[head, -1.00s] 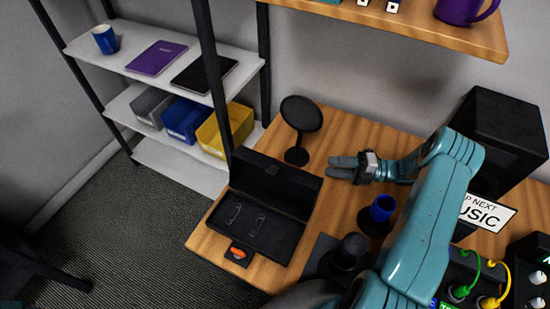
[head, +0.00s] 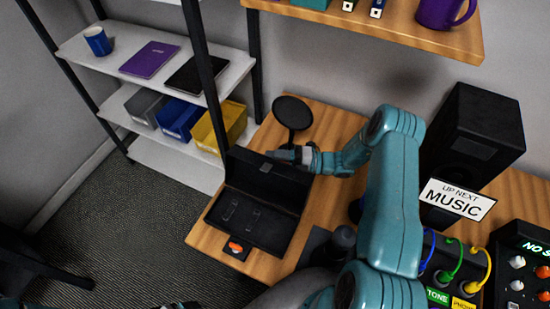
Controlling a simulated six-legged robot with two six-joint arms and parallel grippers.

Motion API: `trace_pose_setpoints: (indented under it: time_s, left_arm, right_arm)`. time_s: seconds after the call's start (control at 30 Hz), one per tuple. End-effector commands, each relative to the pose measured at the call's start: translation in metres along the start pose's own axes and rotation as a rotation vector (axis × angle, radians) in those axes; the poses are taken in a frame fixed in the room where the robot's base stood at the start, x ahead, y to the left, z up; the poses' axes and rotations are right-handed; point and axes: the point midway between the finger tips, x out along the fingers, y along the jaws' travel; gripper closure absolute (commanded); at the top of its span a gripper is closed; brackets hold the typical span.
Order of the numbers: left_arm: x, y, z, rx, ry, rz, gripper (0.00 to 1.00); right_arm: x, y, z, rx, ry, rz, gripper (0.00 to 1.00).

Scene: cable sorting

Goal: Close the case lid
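The black case (head: 246,222) stands open on the wooden desk, with its lid (head: 270,180) raised at the back and its inside showing. Two small outlined shapes show on its floor. My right gripper (head: 284,155) is at the top edge of the lid, behind its right half. Whether it touches the lid is unclear. Its fingers are small and partly overlapped by the lid edge, so I cannot tell how far apart they are. My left gripper is not clearly in view.
A round black stand (head: 292,113) is just behind my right gripper. An orange-and-black item (head: 236,248) lies before the case. A black speaker (head: 474,135), a music sign (head: 456,199) and a cable panel (head: 455,265) are at right. Shelves (head: 225,76) stand at left.

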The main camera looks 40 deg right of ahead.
Motion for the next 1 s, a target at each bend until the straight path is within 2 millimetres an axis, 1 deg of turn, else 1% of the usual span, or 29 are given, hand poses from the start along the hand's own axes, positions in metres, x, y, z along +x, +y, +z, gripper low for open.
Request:
trace_pose_setpoints:
  time_s: [0.17,0.2,0.27,0.3,0.53,0.67,0.87,1.0]
  left_arm:
    - [0.0,0.0,0.0,0.0,0.0,0.0,0.16]
    - [0.0,0.0,0.0,0.0,0.0,0.0,0.16]
    - [0.0,0.0,0.0,0.0,0.0,0.0,0.16]
    - [0.0,0.0,0.0,0.0,0.0,0.0,0.16]
    - [0.0,0.0,0.0,0.0,0.0,0.0,0.16]
    - [-0.004,0.001,0.0,0.0,0.0,0.0,0.16]
    - [-0.014,0.005,0.0,0.0,0.0,0.0,0.16]
    - [-0.024,0.009,0.001,0.0,0.0,0.0,0.16]
  right_arm:
    - [0.0,0.0,0.0,0.0,0.0,0.0,0.62]
    - [0.0,0.0,0.0,-0.001,0.0,0.0,0.69]
    - [0.0,0.0,0.0,-0.001,0.0,0.0,0.88]
    - [0.0,0.0,0.0,-0.001,0.0,0.0,1.0]
    - [0.0,0.001,0.0,-0.004,0.0,-0.002,1.0]
    - [0.0,0.005,-0.002,-0.027,0.0,-0.011,1.0]
    - [0.004,0.017,-0.01,-0.117,0.0,-0.049,1.0]
    - [0.007,0.027,-0.019,-0.213,0.0,-0.088,1.0]
